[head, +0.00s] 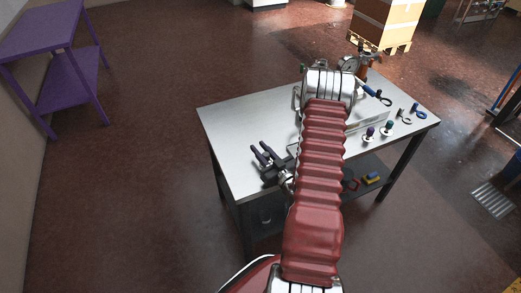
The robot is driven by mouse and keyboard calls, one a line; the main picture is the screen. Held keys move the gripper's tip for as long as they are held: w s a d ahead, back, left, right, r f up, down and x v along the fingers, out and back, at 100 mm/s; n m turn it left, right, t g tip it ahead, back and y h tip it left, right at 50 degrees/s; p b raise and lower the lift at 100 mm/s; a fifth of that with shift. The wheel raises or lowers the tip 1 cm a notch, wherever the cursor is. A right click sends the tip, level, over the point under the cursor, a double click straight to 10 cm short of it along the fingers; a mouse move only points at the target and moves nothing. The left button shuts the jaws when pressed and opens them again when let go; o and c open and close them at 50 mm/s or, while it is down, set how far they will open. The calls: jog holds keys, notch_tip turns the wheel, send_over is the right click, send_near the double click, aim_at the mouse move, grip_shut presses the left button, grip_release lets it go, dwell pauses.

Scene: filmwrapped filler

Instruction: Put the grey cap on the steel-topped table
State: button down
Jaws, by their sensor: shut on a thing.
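The steel-topped table (232,122) stands in front of me, its pale metal top partly covered by my red arm. My gripper (264,153) shows to the left of the arm, over the left part of the tabletop. Its two dark fingers point up and left in the picture, a small gap between them. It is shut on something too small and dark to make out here. I cannot pick out the grey cap for certain. My arm hides the middle of the tabletop.
Small items with a purple top (369,133) and a green top (388,127) stand on the table's right, near a blue ring-handled tool (418,110). A gauge-like device (349,63) stands at the back. The left tabletop is clear. A purple table (38,38) stands far left.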

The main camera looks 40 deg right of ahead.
jog(key=c, duration=1.5)
grip_release()
jog(key=shift+f, duration=0.1)
jog(key=s, duration=0.4)
jog(key=s+a, duration=0.1)
jog(key=s, duration=0.7)
jog(key=shift+a, duration=0.3)
